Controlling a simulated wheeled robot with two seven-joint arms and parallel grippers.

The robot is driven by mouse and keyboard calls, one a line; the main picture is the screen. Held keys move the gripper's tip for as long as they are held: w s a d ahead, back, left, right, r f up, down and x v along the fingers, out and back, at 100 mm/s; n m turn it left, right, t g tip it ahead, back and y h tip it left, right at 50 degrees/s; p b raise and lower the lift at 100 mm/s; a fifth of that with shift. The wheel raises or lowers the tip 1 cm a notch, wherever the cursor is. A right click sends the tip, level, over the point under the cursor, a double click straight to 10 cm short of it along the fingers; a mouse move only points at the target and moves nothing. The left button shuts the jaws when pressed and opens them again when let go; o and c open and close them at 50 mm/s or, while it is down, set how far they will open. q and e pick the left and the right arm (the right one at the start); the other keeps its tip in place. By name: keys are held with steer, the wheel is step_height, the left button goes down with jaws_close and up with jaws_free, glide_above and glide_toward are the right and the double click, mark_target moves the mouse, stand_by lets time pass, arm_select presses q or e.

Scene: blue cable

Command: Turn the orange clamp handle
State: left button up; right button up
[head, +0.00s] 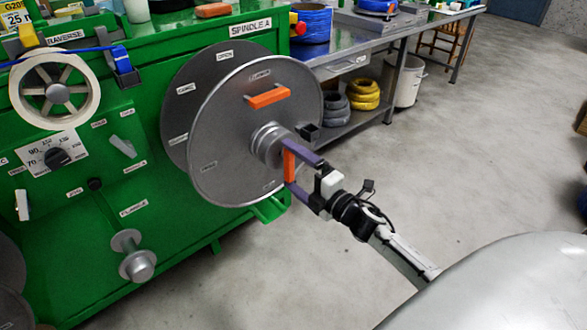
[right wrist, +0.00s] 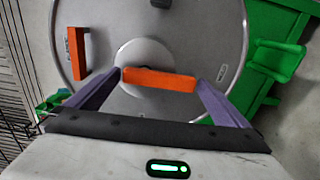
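The orange clamp handle (head: 290,165) is a short bar at the hub of the grey spool disc on the green machine's spindle. My right gripper (head: 287,164) has its purple fingers at the two ends of this bar, one above and one below. In the right wrist view the handle (right wrist: 160,80) spans the whole gap between the fingertips, with no clear gap at either end. A second orange bar (head: 268,96) is fixed higher on the disc face, apart from the gripper; it also shows in the right wrist view (right wrist: 76,53). My left gripper is out of view.
The green machine (head: 190,215) fills the left, with a cream wheel (head: 55,88) and a lower metal knob (head: 138,263). A metal workbench (head: 350,58) stands behind, with yellow cable coils (head: 364,94) and a white bin (head: 407,82).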

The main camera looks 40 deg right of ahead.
arm_select(q)
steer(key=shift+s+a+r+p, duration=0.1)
steer(key=shift+p, duration=0.55)
arm_select(e)
steer(key=s, duration=1)
steer(key=shift+s+d, duration=0.15)
steer(key=shift+d, duration=0.25)
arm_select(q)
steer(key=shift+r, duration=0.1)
arm_select(e)
steer(key=s+a+f+m+g, duration=0.4)
steer(key=s+a+f+m, duration=0.3)
steer(key=a, duration=0.3)
steer(key=s+a+f+m+g, duration=0.45)
steer(key=s+a+m, duration=0.25)
steer(key=a+m, duration=0.3)
steer(key=s+a+y+p, duration=0.2)
steer(key=s+a, duration=0.1)
steer(key=a, duration=0.2)
arm_select(q)
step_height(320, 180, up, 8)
steer(key=p, duration=1)
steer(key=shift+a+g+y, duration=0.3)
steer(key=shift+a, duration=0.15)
arm_select(e)
step_height(320, 180, up, 7)
steer(key=d+h, duration=0.1)
steer(key=d, duration=0.1)
steer(key=shift+f+g, duration=0.2)
steer(key=shift+g, duration=0.25)
